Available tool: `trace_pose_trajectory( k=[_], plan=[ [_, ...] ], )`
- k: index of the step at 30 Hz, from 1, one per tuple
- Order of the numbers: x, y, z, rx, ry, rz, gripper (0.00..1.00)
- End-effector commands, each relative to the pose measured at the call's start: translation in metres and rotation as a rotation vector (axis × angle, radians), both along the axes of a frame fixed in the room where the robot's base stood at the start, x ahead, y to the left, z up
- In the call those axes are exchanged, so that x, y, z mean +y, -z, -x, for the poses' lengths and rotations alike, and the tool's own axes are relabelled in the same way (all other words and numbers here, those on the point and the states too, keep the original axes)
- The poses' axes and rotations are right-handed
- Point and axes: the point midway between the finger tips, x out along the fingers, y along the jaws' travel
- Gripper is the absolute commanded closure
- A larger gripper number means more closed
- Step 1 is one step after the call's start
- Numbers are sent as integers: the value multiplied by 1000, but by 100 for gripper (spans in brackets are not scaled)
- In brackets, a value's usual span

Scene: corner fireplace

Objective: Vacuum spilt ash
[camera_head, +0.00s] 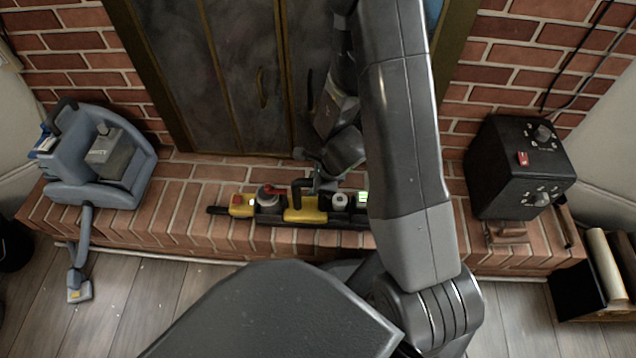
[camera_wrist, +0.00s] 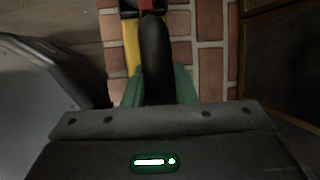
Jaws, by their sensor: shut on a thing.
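My gripper (camera_head: 318,183) is low over the brick hearth, at a long yellow and black device (camera_head: 300,214) with a red button, round knobs and a small green light. The wrist view shows the green finger pads (camera_wrist: 165,90) on both sides of a thick black handle (camera_wrist: 154,55), and the gripper is shut on it. The handle rises from the yellow body (camera_wrist: 130,40), which rests on the hearth. A grey-blue vacuum-like machine (camera_head: 100,165) stands on the hearth at the left, its hose and nozzle (camera_head: 79,290) reaching the floor. A few pale specks lie on the floor nearby; I cannot tell if they are ash.
The brick hearth (camera_head: 190,222) runs across the front of closed dark fireplace doors (camera_head: 240,80). A black box with knobs (camera_head: 520,165) stands at the right. A dark holder with rolls (camera_head: 590,290) is on the floor at far right. My arm hides part of the hearth.

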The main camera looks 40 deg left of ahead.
Motion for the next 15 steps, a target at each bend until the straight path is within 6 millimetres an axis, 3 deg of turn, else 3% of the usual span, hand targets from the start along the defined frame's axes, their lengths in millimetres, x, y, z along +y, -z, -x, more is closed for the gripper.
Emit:
trace_pose_trajectory(
  k=[15],
  plan=[
    [-14,0,-12,-1,1,-2,97]
  ],
)
